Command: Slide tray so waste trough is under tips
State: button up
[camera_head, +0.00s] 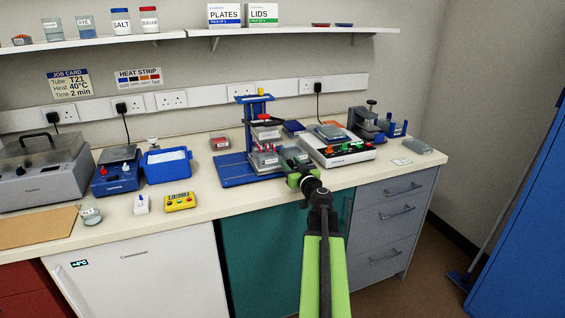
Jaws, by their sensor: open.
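A blue pipette stand (249,112) rises over a long blue base (236,172) on the bench. A small tray (267,164) carrying clear and reddish labware sits at the right part of this base, below the stand's head (265,120). The tips are too small to make out, and I cannot pick out the waste trough for certain. My gripper (291,157) is open beside the tray's right side. I cannot tell whether it touches the tray. My wrist hides part of the base's right end.
A white instrument (337,150) with coloured buttons stands close right of my gripper. The bench front before the base (235,200) is clear.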

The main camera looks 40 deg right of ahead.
jog(key=shift+s+d, duration=0.1)
jog(key=shift+w+a+r, duration=0.1)
jog(key=shift+w+a, duration=0.1)
grip_shut()
dwell(1.1)
